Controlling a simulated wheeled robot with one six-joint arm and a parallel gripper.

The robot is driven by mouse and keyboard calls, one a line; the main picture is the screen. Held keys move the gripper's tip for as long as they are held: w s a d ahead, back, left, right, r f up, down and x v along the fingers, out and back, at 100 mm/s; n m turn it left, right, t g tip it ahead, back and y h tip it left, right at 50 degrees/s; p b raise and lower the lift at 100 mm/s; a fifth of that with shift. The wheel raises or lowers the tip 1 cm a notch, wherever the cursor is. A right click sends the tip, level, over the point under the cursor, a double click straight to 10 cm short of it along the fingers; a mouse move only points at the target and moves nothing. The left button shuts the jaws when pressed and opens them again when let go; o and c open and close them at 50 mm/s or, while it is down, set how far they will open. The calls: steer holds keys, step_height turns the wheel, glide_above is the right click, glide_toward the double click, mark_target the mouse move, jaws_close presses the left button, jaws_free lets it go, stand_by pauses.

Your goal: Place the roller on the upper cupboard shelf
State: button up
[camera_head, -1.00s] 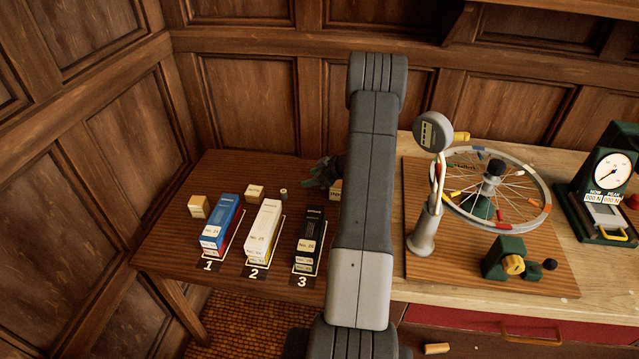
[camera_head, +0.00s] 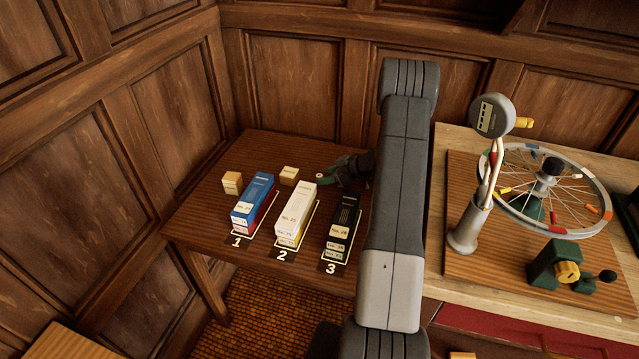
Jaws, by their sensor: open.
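A small pale cylinder with a dark centre (camera_head: 320,176), which may be the roller, is at the back of the dark wooden table, right of a small wooden block. My gripper (camera_head: 327,180) is open, with its dark fingers low over the table right at this cylinder. The fingers partly cover it, and I cannot tell whether they touch it. My arm hides part of the table to the right. No cupboard shelf can be made out in this view.
Blue (camera_head: 252,200), white (camera_head: 296,211) and black (camera_head: 343,222) boxes stand in front, numbered 1 to 3. Two wooden blocks (camera_head: 232,183) (camera_head: 289,175) are behind them. Right of my arm are a gauge stand (camera_head: 466,225) and spoked wheel (camera_head: 598,213).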

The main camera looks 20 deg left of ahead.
mark_target(321, 176)
steer(key=b+x, duration=0.3)
steer(key=x, duration=0.1)
steer(key=shift+w+a+f+b, duration=0.2)
steer(key=shift+b, duration=0.1)
steer(key=shift+w+a+f, duration=0.1)
steer(key=shift+a, duration=0.25)
jaws_close()
